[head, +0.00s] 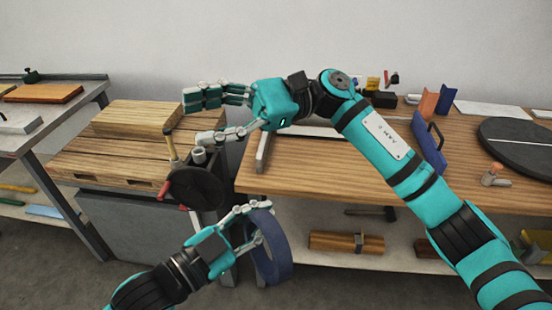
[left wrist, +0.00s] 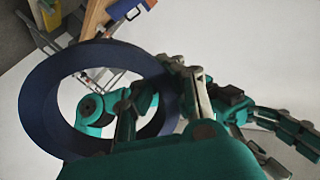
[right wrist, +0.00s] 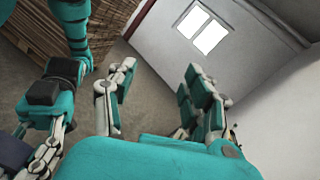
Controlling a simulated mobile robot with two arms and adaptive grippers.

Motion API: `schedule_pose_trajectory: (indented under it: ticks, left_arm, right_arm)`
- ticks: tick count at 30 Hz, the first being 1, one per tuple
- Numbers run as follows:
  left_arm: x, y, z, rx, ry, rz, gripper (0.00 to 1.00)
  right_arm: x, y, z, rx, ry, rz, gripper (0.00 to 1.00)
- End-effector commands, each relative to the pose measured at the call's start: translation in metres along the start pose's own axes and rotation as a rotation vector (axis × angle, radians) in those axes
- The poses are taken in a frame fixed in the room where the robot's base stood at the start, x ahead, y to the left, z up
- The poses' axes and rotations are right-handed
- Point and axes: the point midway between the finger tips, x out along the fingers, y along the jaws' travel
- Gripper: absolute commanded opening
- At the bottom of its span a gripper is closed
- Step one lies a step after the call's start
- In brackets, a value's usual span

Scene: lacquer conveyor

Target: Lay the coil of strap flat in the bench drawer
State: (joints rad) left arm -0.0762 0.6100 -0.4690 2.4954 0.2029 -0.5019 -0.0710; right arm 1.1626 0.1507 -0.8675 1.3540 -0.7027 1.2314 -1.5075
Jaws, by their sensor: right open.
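The coil of strap is a dark blue ring (head: 285,262); it hangs on edge in front of the wooden bench in the head view. My left gripper (head: 258,212) is shut on the rim of the coil, with fingers on both sides of it. In the left wrist view the coil (left wrist: 40,105) shows as a wide open ring, with teal arm parts seen through it. My right gripper (head: 195,120) is open and empty above the wooden pallet's right side; its spread fingers (right wrist: 158,90) show in the right wrist view. I cannot make out an open bench drawer.
A wooden bench (head: 330,188) carries a black disc (head: 520,140), blue and orange pieces and small items. Its lower shelf holds wood blocks (head: 340,242) and a hammer (head: 372,212). A stacked pallet (head: 110,160) and a dark round tool holder (head: 198,188) stand left.

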Motion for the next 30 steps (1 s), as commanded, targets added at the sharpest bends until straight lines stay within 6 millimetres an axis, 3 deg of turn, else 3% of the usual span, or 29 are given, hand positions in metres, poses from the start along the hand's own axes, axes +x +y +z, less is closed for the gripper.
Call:
schedule_pose_trajectory:
  ticks: [3,6,10,15,23,30]
  left_arm:
    - [0.0,0.0,-0.001,0.0,0.002,0.0,0.0]
    - [0.0,0.0,-0.001,0.0,0.002,0.0,0.0]
    - [0.0,0.0,-0.001,0.0,0.002,0.0,0.0]
    - [0.0,0.0,0.0,0.0,0.002,0.0,0.0]
    - [0.0,0.0,0.0,0.0,0.002,0.0,0.0]
    - [0.0,0.0,-0.001,0.0,0.002,0.0,0.0]
  right_arm:
    - [0.02,0.038,0.014,-0.307,0.22,0.283,0.51]
    - [0.02,0.066,0.015,-0.531,0.385,0.532,0.51]
    - [0.0,0.091,0.015,-0.756,0.569,0.851,0.51]
    - [-0.032,0.104,0.02,-0.915,0.733,1.179,0.51]
    - [-0.054,0.109,0.023,-0.971,0.816,1.371,0.51]
    - [-0.052,0.123,-0.008,-0.971,0.813,1.373,0.51]
